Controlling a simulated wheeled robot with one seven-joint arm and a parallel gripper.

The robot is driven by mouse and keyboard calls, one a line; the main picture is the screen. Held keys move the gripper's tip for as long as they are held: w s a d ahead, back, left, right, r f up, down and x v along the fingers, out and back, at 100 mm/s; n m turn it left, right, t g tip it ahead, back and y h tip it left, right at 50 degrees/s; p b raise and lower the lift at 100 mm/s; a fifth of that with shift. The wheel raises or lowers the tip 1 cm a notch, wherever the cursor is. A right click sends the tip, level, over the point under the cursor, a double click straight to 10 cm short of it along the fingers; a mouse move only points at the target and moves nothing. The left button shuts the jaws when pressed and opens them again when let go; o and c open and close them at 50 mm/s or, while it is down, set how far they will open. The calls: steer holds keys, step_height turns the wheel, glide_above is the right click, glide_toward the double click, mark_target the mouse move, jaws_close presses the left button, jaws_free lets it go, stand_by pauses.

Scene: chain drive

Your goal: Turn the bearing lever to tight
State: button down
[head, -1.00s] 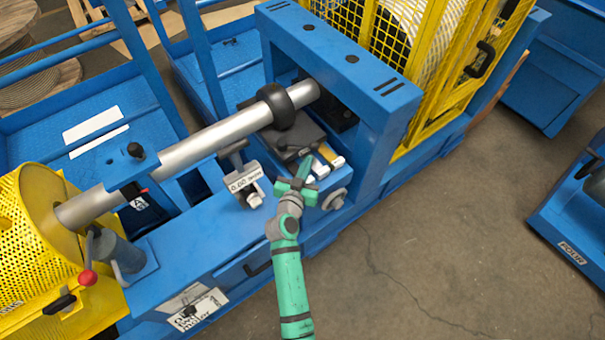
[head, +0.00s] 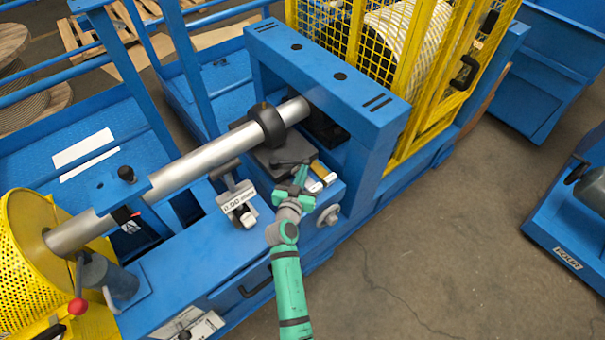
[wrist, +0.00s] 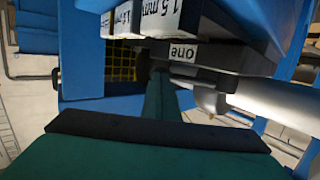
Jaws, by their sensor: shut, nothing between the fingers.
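My gripper (head: 302,173) is shut and empty, its green fingers pointing away from me above the front part of the blue machine. Just beyond its tips, a dark lever-like handle (head: 287,162) lies on a dark block under the shaft; I cannot tell if the tips touch it. Another lever with a red knob (head: 78,306) stands at the machine's left end, far from my gripper. No readable "tight" mark shows, so I cannot tell for sure which is the bearing lever. In the wrist view my green finger (wrist: 165,100) reaches forward under a dark plate.
A steel shaft (head: 195,165) with a black collar (head: 268,125) runs across the machine into a blue frame (head: 335,75). A gauge reading 0.00 (head: 238,205) stands left of my gripper. White and yellow labelled pieces (head: 318,178) lie beside it. A yellow cage (head: 385,45) stands behind.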

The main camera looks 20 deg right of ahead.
mark_target(307, 161)
steer(key=shift+w+d, duration=0.75)
steer(key=shift+w, duration=0.05)
steer(key=shift+r+x, duration=0.2)
steer(key=shift+x, duration=0.95)
steer(key=shift+w+d, duration=0.2)
steer(key=shift+w, duration=0.7)
steer(key=shift+w+d, duration=0.15)
steer(key=shift+w, duration=0.75)
steer(key=shift+s, duration=0.1)
